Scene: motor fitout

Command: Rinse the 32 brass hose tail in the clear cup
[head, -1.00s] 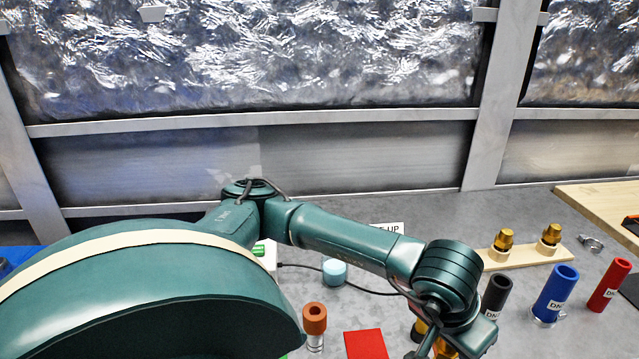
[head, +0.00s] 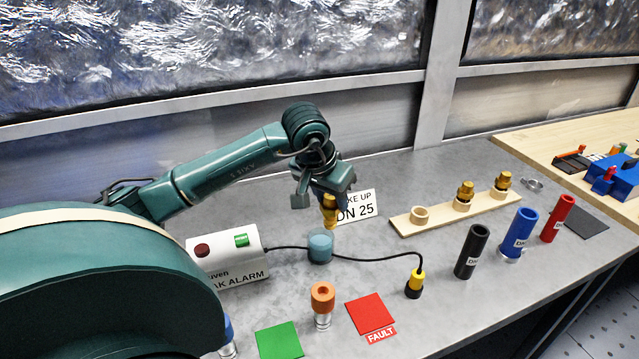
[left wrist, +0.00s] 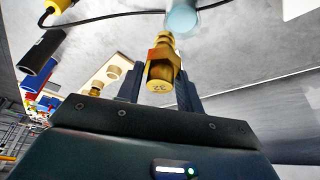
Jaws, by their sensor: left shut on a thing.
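The brass hose tail (head: 329,207) is held in my left gripper (head: 324,192), pointing down above the table. In the left wrist view the hose tail (left wrist: 161,68) shows a "32" on its near end, between the two fingers (left wrist: 160,92). A small pale blue cup (head: 320,248) stands on the table just below the hose tail in the head view. The cup (left wrist: 183,17) shows just beyond the hose tail's far end in the left wrist view. I cannot tell whether the tip is inside the cup's rim; in the head view it looks above it. My right gripper is out of view.
A wooden strip (head: 438,219) holds two brass fittings and one empty seat. Black (head: 471,251), blue (head: 521,234) and red (head: 557,219) hoses stand at the right. The alarm box (head: 228,257) and its cable lie close to the cup. An orange-topped fitting (head: 322,304) stands in front.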

